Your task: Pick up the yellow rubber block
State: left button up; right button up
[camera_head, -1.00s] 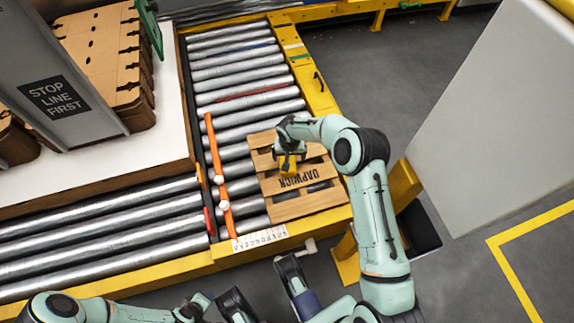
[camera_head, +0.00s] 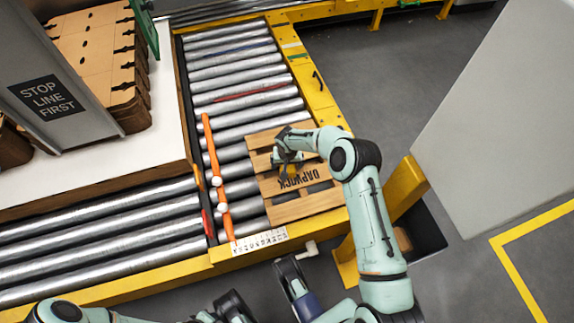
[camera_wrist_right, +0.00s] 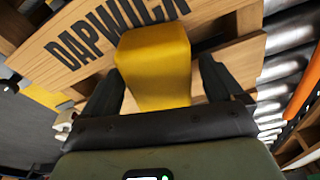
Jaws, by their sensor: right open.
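The yellow rubber block (camera_wrist_right: 154,62) lies on a wooden pallet (camera_head: 302,207) marked DAPWICK. In the head view only a little of the block (camera_head: 287,174) shows, beneath my right gripper (camera_head: 282,166). In the right wrist view, my right gripper (camera_wrist_right: 160,85) is open, with one dark finger on each side of the block. Gaps show between the fingers and the block, and the block's near end is hidden by the gripper body. My left arm is at the bottom left edge of the head view; its jaws cannot be made out clearly.
The pallet rests on a roller conveyor (camera_head: 243,88) with a yellow frame. An orange bar (camera_head: 216,180) with white knobs runs along the pallet's left side. Stacked cardboard (camera_head: 95,50) and a STOP LINE FIRST panel stand at the upper left. A large grey panel is at the right.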

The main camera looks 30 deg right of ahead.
jog(key=shift+f+b, duration=0.25)
jog(key=shift+b, duration=0.05)
dwell(0.4)
jog(key=c, duration=1.3)
